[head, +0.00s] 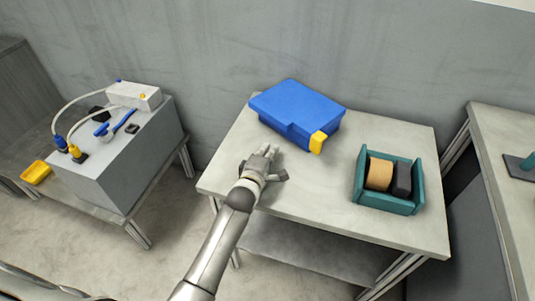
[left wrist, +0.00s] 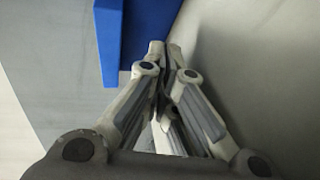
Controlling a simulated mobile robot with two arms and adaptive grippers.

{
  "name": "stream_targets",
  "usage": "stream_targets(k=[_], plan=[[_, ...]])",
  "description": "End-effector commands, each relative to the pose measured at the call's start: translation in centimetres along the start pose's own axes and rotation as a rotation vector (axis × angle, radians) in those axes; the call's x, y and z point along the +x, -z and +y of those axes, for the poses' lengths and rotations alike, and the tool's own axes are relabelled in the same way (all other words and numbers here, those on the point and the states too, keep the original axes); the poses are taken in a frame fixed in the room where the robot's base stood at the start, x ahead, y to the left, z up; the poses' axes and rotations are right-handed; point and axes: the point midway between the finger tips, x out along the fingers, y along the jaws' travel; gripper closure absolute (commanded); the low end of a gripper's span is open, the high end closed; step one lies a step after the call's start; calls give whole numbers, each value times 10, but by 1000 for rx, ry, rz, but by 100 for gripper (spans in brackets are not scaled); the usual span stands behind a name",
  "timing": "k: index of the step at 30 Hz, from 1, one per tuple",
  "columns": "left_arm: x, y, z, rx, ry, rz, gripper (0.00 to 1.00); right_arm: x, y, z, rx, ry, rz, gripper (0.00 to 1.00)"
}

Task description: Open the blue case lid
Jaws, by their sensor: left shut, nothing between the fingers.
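The blue case (head: 296,108) sits on the grey table (head: 225,175) with its lid closed. A yellow latch or tab (head: 318,141) shows at its front right corner. My left gripper (head: 272,153) is over the table just in front of the case, at its left front side. In the left wrist view my left gripper (left wrist: 160,50) has its fingers together, with nothing between them. A blue edge of the case (left wrist: 110,40) shows beside the fingertips, to their left. I cannot tell whether they touch. My right gripper is not in view.
A teal tray (head: 385,206) with a tan reel (head: 379,174) and a dark block (head: 402,180) stands on the table's right. A grey box (head: 120,150) with a white device (head: 135,95) and cables stands on a separate left table. The table's front middle is clear.

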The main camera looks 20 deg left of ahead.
Motion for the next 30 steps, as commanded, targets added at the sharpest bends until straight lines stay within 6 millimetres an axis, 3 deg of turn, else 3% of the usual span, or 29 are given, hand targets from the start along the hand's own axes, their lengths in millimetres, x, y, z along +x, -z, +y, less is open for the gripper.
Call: stream_targets(k=[30], plan=[[41,0,6,0,-1,0,100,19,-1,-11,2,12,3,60]])
